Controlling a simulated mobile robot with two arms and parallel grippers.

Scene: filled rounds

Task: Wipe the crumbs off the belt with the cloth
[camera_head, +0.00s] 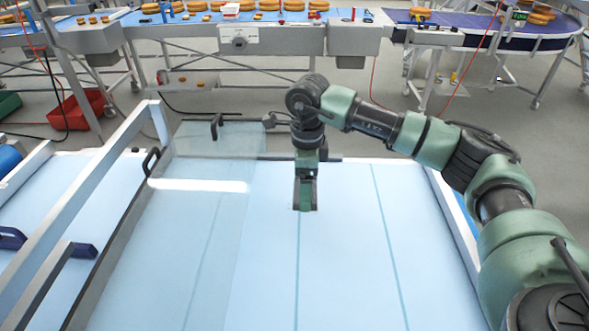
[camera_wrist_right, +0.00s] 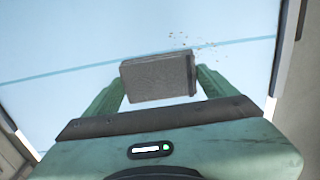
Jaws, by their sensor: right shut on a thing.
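The belt (camera_head: 345,270) is light blue with thin darker lines across it, and fills the front of the head view. My right gripper (camera_head: 305,205) points down over the belt, right of the clear panel. In the right wrist view its green fingers are shut on a grey folded cloth (camera_wrist_right: 158,77), which looks like a thick flat pad. Small brown crumbs (camera_wrist_right: 190,42) lie scattered on the belt just beyond the cloth. I cannot make out crumbs in the head view. Whether the cloth touches the belt is unclear. My left gripper is out of view.
A clear panel (camera_head: 205,190) with dark handles stands over the belt's left part. A metal rail frame (camera_head: 85,190) runs along the left side. A pale side rail (camera_head: 455,225) edges the right. Another conveyor with round buns (camera_head: 265,15) stands across the floor.

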